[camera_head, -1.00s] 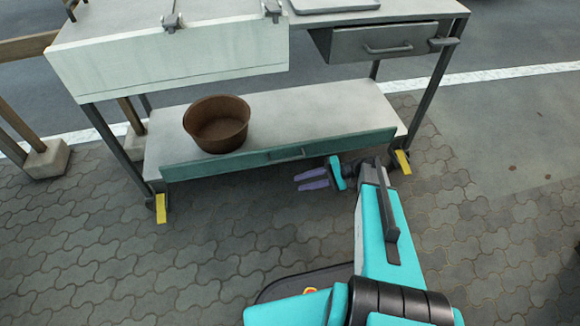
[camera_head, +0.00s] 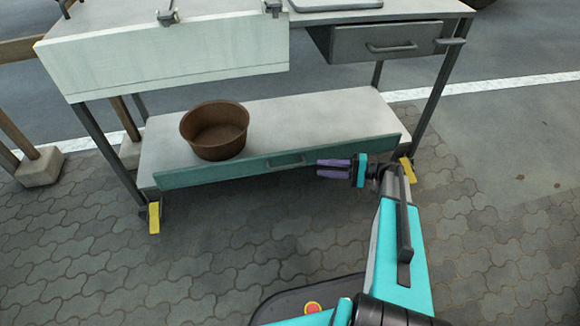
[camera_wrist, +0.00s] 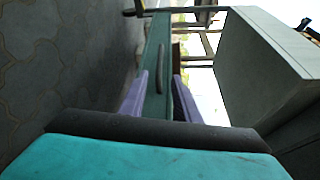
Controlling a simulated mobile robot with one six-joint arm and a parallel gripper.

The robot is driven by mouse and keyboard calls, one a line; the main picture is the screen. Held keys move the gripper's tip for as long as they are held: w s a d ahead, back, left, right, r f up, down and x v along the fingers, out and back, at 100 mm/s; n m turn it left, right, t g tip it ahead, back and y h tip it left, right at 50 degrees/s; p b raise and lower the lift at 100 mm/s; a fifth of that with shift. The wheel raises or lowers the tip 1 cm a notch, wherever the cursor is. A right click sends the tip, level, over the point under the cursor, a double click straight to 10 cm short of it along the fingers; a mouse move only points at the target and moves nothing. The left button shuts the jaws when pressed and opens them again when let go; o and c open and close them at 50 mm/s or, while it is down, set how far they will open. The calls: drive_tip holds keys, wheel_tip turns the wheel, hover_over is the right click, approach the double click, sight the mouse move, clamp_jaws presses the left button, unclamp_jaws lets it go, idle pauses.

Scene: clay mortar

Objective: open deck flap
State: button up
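The deck flap appears to be the long green panel (camera_head: 225,172) along the front edge of the cart's lower shelf. It has a grey bar handle (camera_head: 289,160) at mid-length; the handle also shows ahead of the fingers in the wrist view (camera_wrist: 160,68). My gripper (camera_head: 319,168) is in front of the panel's right half, just right of the handle, fingers pointing left. In the wrist view its two purple fingers (camera_wrist: 160,98) are apart, with the green panel showing between them. Nothing is gripped. I cannot tell whether a finger touches the panel.
A brown bowl (camera_head: 215,132) stands on the grey lower shelf (camera_head: 300,115) behind the panel. A pale board (camera_head: 170,58) hangs from the worktop above. A drawer with a handle (camera_head: 390,46) is at upper right.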

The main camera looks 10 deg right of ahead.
sight(290, 166)
drive_tip(key=b+x, duration=0.4)
drive_tip(key=x, duration=0.9)
drive_tip(key=shift+w+a+b, duration=0.1)
drive_tip(key=shift+a+b, duration=0.25)
clamp_jaws()
